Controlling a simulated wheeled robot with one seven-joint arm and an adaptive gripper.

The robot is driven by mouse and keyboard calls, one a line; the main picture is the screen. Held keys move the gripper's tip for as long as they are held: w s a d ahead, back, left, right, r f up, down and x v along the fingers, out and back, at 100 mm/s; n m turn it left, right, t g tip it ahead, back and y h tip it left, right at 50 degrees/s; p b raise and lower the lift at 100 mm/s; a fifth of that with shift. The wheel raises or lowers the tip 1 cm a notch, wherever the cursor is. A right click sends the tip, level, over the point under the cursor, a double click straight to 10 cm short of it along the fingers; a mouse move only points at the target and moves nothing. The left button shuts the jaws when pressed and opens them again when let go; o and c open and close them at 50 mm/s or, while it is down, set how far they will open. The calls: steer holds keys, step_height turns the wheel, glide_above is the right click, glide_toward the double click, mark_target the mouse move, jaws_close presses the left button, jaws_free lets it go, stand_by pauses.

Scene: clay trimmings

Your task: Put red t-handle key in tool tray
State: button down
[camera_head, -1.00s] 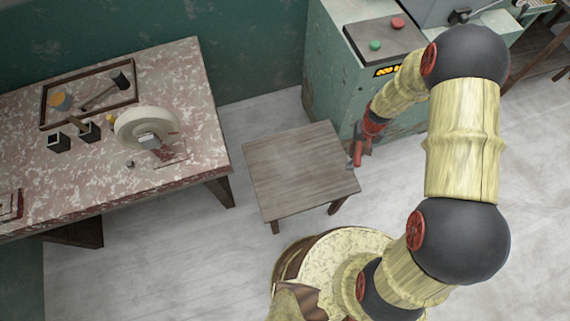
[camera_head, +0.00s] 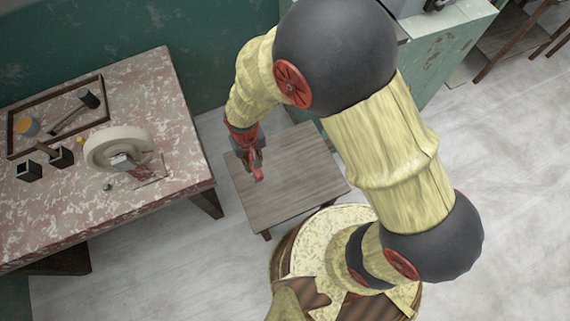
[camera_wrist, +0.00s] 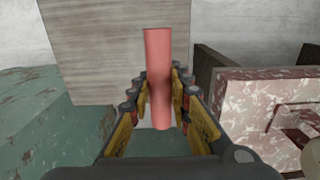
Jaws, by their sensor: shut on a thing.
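My gripper (camera_head: 254,163) is shut on the red t-handle key (camera_wrist: 157,60). In the wrist view the key shows as a red bar between the two fingers, its far end sticking out past them. In the head view my gripper and the red key are above the small wooden table, and the key is small there. The tool tray (camera_head: 57,141) is a dark-rimmed rectangular tray at the back left of the speckled bench. It holds a hammer-like tool (camera_head: 78,110) and an orange-topped round thing (camera_head: 27,126). My gripper is well to the right of the tray.
The small wooden table (camera_head: 290,190) looks bare. On the speckled bench (camera_head: 120,210) stand a pale wheel (camera_head: 117,147) and two dark square holders (camera_head: 61,158) in front of the tray. A green cabinet (camera_head: 440,60) stands at the back right.

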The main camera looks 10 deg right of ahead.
steer(key=w+d+f+b, duration=0.5)
steer(key=w+d+f, duration=0.1)
steer(key=d+f, duration=0.5)
steer(key=shift+d+f, duration=0.15)
steer(key=shift+f, duration=0.6)
steer(key=shift+f, duration=0.15)
steer(key=c, duration=1.6)
jaws_free()
steer(key=shift+c, duration=0.2)
